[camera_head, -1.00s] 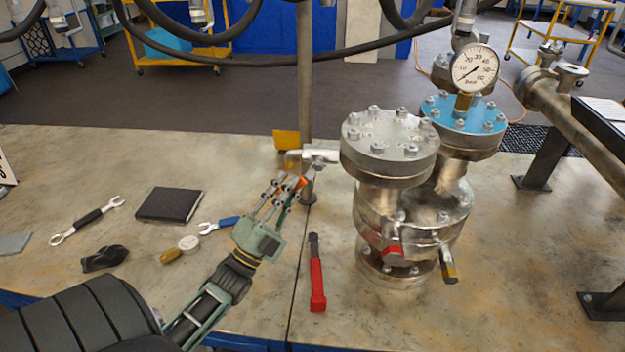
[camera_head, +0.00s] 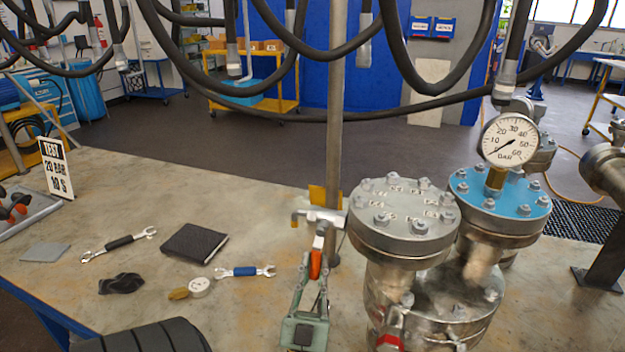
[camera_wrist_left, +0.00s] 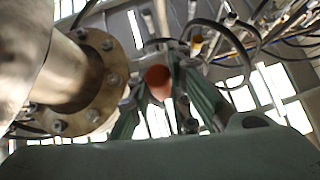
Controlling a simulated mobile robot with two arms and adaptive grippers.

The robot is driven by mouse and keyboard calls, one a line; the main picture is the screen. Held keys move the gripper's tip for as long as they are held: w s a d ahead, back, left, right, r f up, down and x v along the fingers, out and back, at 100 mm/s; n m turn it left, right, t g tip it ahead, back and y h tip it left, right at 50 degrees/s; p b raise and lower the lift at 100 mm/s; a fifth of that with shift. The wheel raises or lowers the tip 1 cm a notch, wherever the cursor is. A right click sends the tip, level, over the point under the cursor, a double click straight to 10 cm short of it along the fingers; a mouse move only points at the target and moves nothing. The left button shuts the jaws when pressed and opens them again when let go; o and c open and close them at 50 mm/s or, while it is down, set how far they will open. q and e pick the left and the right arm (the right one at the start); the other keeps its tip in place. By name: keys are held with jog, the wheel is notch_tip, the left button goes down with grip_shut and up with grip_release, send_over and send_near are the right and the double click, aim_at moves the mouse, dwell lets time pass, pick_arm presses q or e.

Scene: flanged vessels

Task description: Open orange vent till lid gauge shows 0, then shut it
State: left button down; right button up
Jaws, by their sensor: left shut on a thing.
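The steel vessel's blue lid (camera_head: 490,212) carries a round white gauge (camera_head: 509,140) marked in BAR; its dark needle points to the lower left, near the bottom end of the scale. The vent (camera_head: 318,217) is a small side pipe left of the grey flange, with an orange lever (camera_head: 316,264) hanging down from it. My left gripper (camera_head: 315,275) is shut on the orange lever from below. In the left wrist view the orange lever (camera_wrist_left: 158,80) shows between the fingers. My right gripper is not in view.
The grey bolted flange (camera_head: 403,212) stands just right of my left gripper, and an upright post (camera_head: 335,120) is behind it. A red-handled valve (camera_head: 390,335) is low on the vessel.

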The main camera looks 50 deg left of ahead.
pick_arm(q)
jog(key=shift+w+d+f+n+g+y, duration=0.2)
jog(key=shift+d+n+g+y, duration=0.1)
jog(key=shift+n, duration=0.3)
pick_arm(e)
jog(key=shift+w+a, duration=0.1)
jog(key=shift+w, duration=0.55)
pick_arm(q)
jog(key=shift+r, duration=0.1)
jog(key=c, duration=1.6)
grip_release()
jog(key=shift+n, duration=0.3)
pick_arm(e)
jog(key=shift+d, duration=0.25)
pick_arm(q)
jog(key=shift+r, duration=0.1)
